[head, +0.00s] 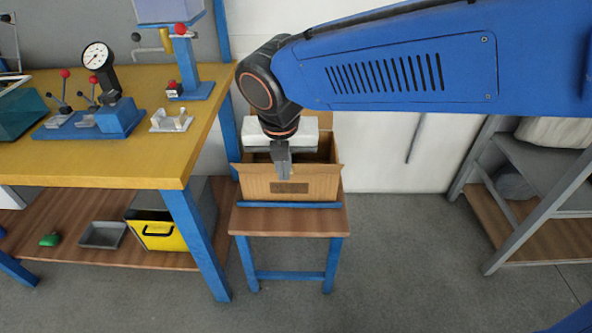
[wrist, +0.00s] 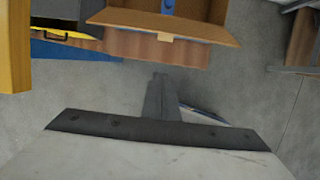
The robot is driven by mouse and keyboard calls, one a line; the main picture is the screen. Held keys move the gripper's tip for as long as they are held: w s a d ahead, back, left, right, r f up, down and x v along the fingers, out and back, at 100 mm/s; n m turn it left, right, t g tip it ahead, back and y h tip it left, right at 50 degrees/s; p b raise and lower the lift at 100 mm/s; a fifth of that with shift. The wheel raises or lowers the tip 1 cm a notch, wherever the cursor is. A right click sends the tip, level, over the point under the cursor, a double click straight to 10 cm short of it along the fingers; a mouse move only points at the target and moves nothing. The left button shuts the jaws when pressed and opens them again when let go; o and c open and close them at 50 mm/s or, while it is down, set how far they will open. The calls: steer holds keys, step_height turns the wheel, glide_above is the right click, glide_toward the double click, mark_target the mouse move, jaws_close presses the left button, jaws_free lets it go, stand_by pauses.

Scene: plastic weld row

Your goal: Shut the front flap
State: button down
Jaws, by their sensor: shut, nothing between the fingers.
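An open brown cardboard box (head: 315,186) stands on a small table. Its front flap (wrist: 155,25) shows in the wrist view as a strip along the near edge of the opening, folded outward, with a small pale tab at its lower edge. The inside of the box is partly visible there. My gripper (head: 283,176) points down at the front of the box in the head view, its fingers together and empty. In the wrist view the fingers (wrist: 158,98) appear below the flap, apart from it in the picture. I cannot tell whether they touch the box.
The small table (head: 290,222) has a wooden top and blue legs. A workbench (head: 120,165) with clamps and a gauge stands close at left, a yellow-fronted bin (head: 160,235) below it. A grey shelf (head: 540,180) stands at right. Floor in front is clear.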

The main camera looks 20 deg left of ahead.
steer(key=d+x, duration=0.1)
steer(key=x, duration=0.9)
steer(key=shift+w+a+r, duration=0.4)
steer(key=shift+w+r, duration=0.25)
steer(key=shift+w, duration=0.1)
steer(key=shift+w+a+r, duration=0.4)
steer(key=shift+w+r, duration=0.25)
steer(key=shift+w, duration=0.1)
